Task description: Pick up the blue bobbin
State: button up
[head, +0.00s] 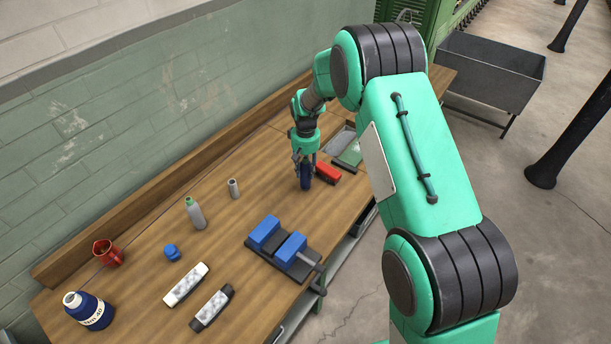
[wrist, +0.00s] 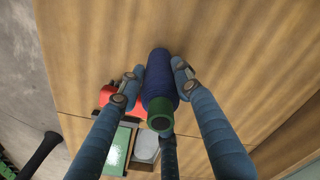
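The blue bobbin (head: 306,180) stands at the far end of the workbench, below my gripper (head: 304,160). In the wrist view the blue bobbin (wrist: 160,75) is at the centre, with its green tube end (wrist: 160,117) towards the camera. My gripper (wrist: 158,70) has one fingertip on each side of it, and both appear to touch the blue winding. A third finger comes in from below, and its tip is hidden behind the bobbin. The bobbin's lower end seems to be at the bench top; any gap is too small to tell.
A red object (head: 327,173) lies close beside the bobbin, with a green-and-grey tray (head: 346,152) beyond. The wall runs along the bench's left side.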

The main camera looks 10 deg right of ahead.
aim_at(305, 158)
jog(key=shift+r, duration=0.15)
jog(key=shift+c, duration=0.4)
jog(key=shift+r, duration=0.55)
notch_tip(305, 158, up, 2)
jog(key=shift+r, duration=0.1)
jog(key=s+d+r, duration=0.1)
jog(key=s, duration=1.5)
jog(key=shift+d+r, duration=0.2)
jog(key=shift+d, duration=0.1)
